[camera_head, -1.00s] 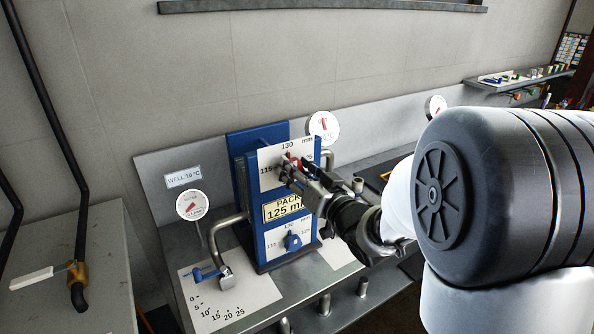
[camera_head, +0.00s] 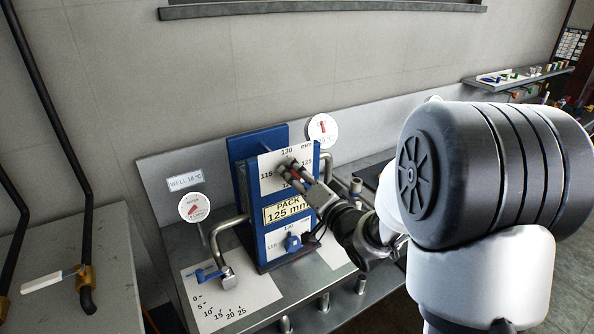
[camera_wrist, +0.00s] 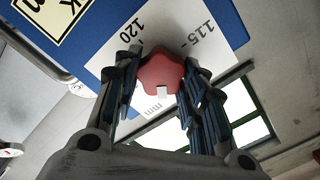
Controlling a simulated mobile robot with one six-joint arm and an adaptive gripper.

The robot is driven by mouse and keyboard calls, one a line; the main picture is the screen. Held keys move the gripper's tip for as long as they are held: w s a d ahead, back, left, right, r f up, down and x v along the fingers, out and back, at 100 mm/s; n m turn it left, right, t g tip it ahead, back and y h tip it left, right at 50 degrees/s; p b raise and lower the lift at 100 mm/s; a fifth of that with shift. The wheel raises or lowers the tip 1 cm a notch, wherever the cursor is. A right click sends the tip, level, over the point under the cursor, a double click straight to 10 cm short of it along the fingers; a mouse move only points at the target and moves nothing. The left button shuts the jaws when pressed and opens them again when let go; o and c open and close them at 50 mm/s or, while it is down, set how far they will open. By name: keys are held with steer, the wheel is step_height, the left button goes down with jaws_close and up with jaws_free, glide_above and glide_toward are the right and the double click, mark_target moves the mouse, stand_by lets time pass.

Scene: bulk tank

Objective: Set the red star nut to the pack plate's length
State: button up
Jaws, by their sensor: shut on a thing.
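The red star nut (camera_wrist: 158,70) sits on the upper white scale card (camera_wrist: 221,22) of the blue press plate. My gripper (camera_wrist: 161,66) has a finger on either side of the nut and is shut on it. A white mark shows on the nut's lower edge in the wrist view. The card's 115, 120 and mm are readable there; the rest is partly covered. In the head view the nut (camera_head: 294,172) is mostly hidden by my gripper (camera_head: 291,169). The pack plate (camera_head: 286,209) reads PACK 125 mm and sits just below the upper card.
A lower card with a blue star nut (camera_head: 292,242) is under the pack plate. A blue-handled lever (camera_head: 211,273) stands at the left over a 0-25 scale. Round gauges (camera_head: 194,207) and bent pipes flank the plate. A white-handled valve (camera_head: 48,281) is at far left.

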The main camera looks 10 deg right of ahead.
steer(key=m+p, duration=0.2)
steer(key=m, duration=0.3)
steer(key=shift+m+p, duration=0.3)
steer(key=shift+p, duration=0.05)
steer(key=m+p, duration=0.2)
steer(key=m, duration=0.3)
steer(key=shift+f, duration=0.1)
steer(key=o, duration=1)
steer(key=shift+o, duration=0.3)
steer(key=v, duration=0.7)
steer(key=shift+s, duration=0.2)
